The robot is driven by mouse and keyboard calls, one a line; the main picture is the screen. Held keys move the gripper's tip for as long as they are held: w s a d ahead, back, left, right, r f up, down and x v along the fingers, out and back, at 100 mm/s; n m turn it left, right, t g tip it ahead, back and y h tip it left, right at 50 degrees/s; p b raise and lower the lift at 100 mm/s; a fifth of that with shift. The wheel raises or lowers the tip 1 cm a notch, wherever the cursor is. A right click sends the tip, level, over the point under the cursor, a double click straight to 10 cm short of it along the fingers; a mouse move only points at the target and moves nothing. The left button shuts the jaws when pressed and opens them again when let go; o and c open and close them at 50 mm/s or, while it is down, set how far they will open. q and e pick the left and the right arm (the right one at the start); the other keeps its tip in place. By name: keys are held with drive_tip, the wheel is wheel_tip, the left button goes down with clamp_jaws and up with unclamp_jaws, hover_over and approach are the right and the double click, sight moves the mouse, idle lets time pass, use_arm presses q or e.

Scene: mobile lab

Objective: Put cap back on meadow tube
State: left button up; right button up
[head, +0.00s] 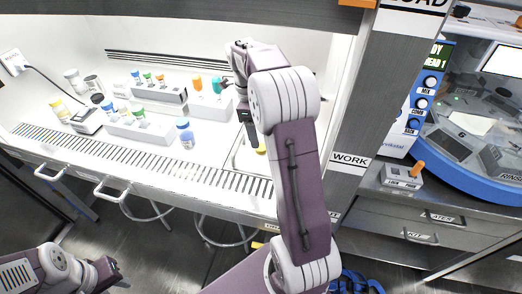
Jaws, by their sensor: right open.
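No label reading "meadow" is legible, so I cannot tell which tube or cap it names. A blue-capped tube (185,132) stands on the hood's work surface in front of the racks. The front rack (150,134) holds tubes with blue and green caps (139,109). An orange item (197,83) and a teal item (216,84) stand at the back rack's right part. My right gripper (238,88) is open at the back of the hood, just right of the teal item; its fingertips are partly hidden. My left gripper (108,276) is low at the lower left, outside the hood.
The back rack (172,97) holds more capped tubes. A small device (87,121) and several jars (73,78) stand at the left. A yellow item (261,150) shows partly behind my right arm. The slotted front grille (130,157) is clear.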

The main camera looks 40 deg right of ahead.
drive_tip(key=shift+f, duration=0.15)
drive_tip(key=f, duration=0.1)
drive_tip(key=f+b, duration=0.2)
drive_tip(key=f, duration=0.1)
drive_tip(key=shift+d, duration=0.25)
drive_tip(key=shift+s+f, duration=0.1)
drive_tip(key=shift+f, duration=0.4)
clamp_jaws()
